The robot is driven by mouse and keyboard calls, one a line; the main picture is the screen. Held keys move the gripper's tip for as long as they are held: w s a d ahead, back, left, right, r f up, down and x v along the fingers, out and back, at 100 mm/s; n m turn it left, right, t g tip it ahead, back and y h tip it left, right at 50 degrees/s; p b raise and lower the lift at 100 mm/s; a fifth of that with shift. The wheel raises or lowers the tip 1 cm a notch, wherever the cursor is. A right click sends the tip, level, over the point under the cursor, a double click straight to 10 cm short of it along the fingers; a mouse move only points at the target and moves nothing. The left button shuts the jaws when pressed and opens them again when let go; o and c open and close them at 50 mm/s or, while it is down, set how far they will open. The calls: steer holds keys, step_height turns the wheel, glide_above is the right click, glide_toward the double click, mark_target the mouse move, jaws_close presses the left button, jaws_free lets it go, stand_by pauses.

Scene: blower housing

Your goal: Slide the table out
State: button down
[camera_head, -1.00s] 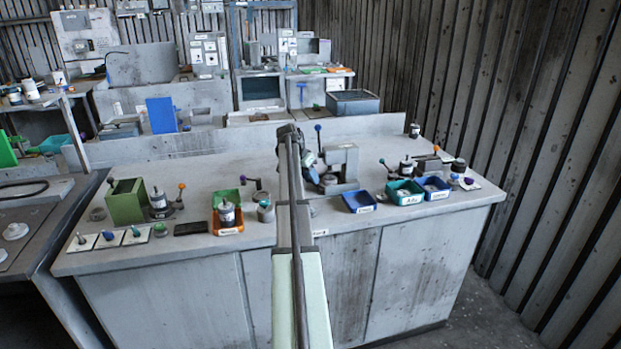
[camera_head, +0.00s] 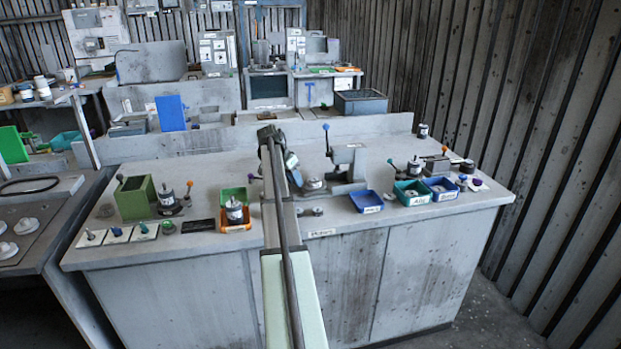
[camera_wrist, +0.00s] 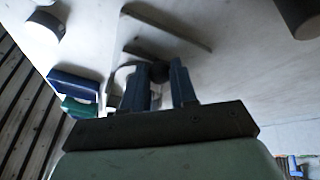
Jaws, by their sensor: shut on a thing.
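A grey upright fixture (camera_head: 350,163) stands near the middle of the bench, with a blue-knobbed lever (camera_head: 327,141) at its left. Low on its left side is a small round piece (camera_head: 313,184), apparently on the sliding table, whose outline I cannot make out clearly. My gripper comes down just left of the fixture; its fingertips are mostly hidden by my arm in the head view. In the wrist view my gripper (camera_wrist: 160,84) has its two dark fingers on either side of a dark round knob (camera_wrist: 159,71), shut on it.
A blue tray (camera_head: 367,209), a teal tray (camera_head: 412,200) and another blue tray (camera_head: 441,196) stand right of the fixture. An orange tray (camera_head: 236,226) and a green box (camera_head: 134,205) are left of my arm. A low wall (camera_head: 200,141) runs along the bench's back.

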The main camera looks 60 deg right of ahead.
steer(key=w+a, duration=0.2)
steer(key=shift+w+a, duration=0.3)
steer(key=c, duration=0.9)
jaws_free()
steer(key=v, duration=1.3)
steer(key=shift+r, duration=0.35)
steer(key=shift+a, duration=0.15)
